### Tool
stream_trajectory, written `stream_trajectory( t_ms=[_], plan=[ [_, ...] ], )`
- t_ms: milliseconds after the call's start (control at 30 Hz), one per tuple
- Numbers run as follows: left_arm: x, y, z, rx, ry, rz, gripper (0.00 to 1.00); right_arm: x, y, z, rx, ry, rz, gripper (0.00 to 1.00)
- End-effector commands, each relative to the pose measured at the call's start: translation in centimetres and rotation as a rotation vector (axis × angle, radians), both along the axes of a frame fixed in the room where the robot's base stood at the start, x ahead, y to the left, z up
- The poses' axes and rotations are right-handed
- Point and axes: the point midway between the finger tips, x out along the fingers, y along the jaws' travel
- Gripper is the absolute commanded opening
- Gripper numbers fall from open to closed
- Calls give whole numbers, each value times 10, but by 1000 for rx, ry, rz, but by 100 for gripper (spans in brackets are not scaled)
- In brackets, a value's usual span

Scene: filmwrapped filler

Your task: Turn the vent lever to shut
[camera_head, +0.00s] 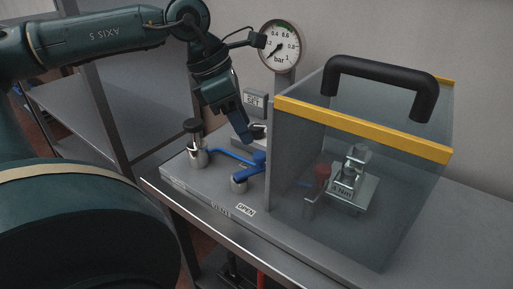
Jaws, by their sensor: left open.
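The vent lever (252,171) is blue and sits on a round metal post on the grey bench plate, left of the clear box. An OPEN label (245,209) lies in front of it. Another label at the plate's front edge is too small to read. A blue bar also runs from the lever area toward a metal valve with a black knob (194,126). My left gripper (247,134) comes down from above with its fingers open, just above and behind the lever. I cannot tell whether it touches the lever. My right gripper is not in view.
A clear box (405,190) with a yellow rim and black handle (385,73) stands right of the lever, over a metal fixture (352,183) and a red part. A pressure gauge (282,46) and a SET sign (254,99) stand behind. Shelving is at the left.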

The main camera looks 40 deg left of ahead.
Motion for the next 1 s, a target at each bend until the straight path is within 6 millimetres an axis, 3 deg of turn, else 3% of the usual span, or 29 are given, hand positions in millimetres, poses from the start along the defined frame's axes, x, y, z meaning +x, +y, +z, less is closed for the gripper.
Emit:
stream_trajectory(
  t_ms=[100,400,867,1000],
  plan=[
    [6,-6,-23,0,8,-1,48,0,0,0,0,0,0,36],
    [17,-14,-56,1,3,1,48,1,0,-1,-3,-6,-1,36],
    [20,-17,-63,-1,-1,0,48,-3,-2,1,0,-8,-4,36],
    [20,-17,-63,-1,-1,0,39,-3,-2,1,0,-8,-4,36]
  ],
)
